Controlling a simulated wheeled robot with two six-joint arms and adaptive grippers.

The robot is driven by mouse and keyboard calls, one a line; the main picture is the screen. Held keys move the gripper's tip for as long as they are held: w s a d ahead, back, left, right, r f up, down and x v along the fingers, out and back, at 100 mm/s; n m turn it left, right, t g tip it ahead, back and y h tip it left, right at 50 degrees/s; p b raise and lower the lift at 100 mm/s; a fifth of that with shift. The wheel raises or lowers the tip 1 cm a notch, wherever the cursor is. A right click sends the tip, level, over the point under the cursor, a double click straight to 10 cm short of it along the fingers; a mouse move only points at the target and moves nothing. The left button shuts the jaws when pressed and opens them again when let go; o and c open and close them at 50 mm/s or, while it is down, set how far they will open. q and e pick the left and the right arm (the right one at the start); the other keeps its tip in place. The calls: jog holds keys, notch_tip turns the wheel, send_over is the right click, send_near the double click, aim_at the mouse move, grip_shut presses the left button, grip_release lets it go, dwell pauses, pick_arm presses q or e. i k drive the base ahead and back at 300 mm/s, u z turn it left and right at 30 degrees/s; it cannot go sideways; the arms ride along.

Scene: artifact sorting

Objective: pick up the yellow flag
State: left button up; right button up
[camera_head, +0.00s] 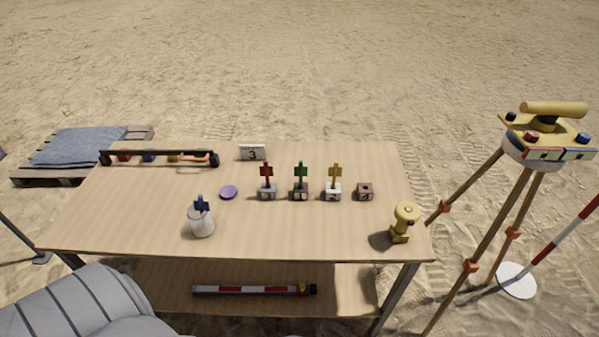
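The yellow flag (336,171) stands upright in a small whitish block (333,191) on the wooden table, right of the table's middle. A green flag (300,172) in its own block (299,192) stands just left of it, and a red flag (266,171) stands left of that. A small brown block (365,191) with a dark hole and no flag sits to its right. A blue flag (202,204) stands in a white container (201,222) at the front left. Neither gripper shows in the head view.
A yellow instrument (404,220) stands at the table's front right. A purple disc (228,192), a number card (253,152) and a black rack (158,158) are on the table. A tripod (488,210) stands right of it. A striped pole (250,290) lies on the lower shelf.

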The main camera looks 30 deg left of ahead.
aim_at(334, 179)
jog(key=u, duration=0.65)
jog(key=i, duration=0.85)
jog(key=u, duration=0.95)
